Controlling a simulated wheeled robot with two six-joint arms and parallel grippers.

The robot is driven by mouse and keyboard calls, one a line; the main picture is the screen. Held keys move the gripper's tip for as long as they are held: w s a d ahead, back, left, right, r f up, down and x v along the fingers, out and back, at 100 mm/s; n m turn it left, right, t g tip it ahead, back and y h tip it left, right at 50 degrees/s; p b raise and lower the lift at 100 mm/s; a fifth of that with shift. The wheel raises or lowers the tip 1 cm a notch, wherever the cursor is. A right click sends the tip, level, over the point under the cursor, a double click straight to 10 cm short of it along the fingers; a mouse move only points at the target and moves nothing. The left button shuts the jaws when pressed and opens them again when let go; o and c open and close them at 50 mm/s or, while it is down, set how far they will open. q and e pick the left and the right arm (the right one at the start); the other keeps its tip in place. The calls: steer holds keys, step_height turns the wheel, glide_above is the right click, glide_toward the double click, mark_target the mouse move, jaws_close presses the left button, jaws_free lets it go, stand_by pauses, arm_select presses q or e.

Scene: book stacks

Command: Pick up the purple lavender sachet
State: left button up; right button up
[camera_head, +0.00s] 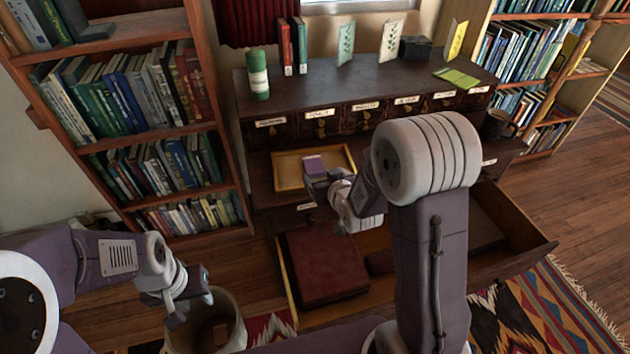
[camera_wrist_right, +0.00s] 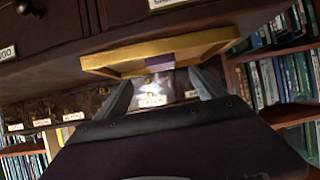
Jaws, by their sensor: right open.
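The purple sachet (camera_head: 314,164) lies at the shallow yellow tray (camera_head: 277,172) on the cabinet's ledge, partly hidden by my right gripper. In the right wrist view a small part of the sachet (camera_wrist_right: 160,61) shows beyond the fingers, at the tray (camera_wrist_right: 105,62). My right gripper (camera_head: 318,183) is at the tray's front, close to the sachet. My left gripper (camera_head: 191,308) is open and empty, low at the left over a round bin.
The cabinet top (camera_head: 310,95) holds a green rolled item (camera_head: 258,74), red and dark books and standing cards. An open lower drawer (camera_head: 380,305) holds a dark red box (camera_head: 325,268). The bin (camera_head: 228,318) stands beside it. Bookshelves flank both sides.

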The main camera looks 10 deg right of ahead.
mark_target(315, 166)
steer(key=shift+w+f, duration=0.25)
steer(key=shift+f, duration=0.25)
steer(key=shift+w+r, duration=0.1)
steer(key=shift+r, duration=0.1)
steer(key=x, duration=0.3)
steer(key=b+x, duration=0.1)
steer(key=x, duration=0.5)
steer(key=shift+w+a+r+b, duration=0.1)
steer(key=shift+w+r+b, duration=0.15)
steer(key=shift+b, duration=0.1)
arm_select(q)
step_height(315, 166, down, 3)
steer(key=shift+r, duration=0.15)
arm_select(e)
steer(key=shift+s+r, duration=0.1)
steer(key=shift+s, duration=0.05)
steer(key=shift+c, duration=0.2)
steer(key=c, duration=1.4)
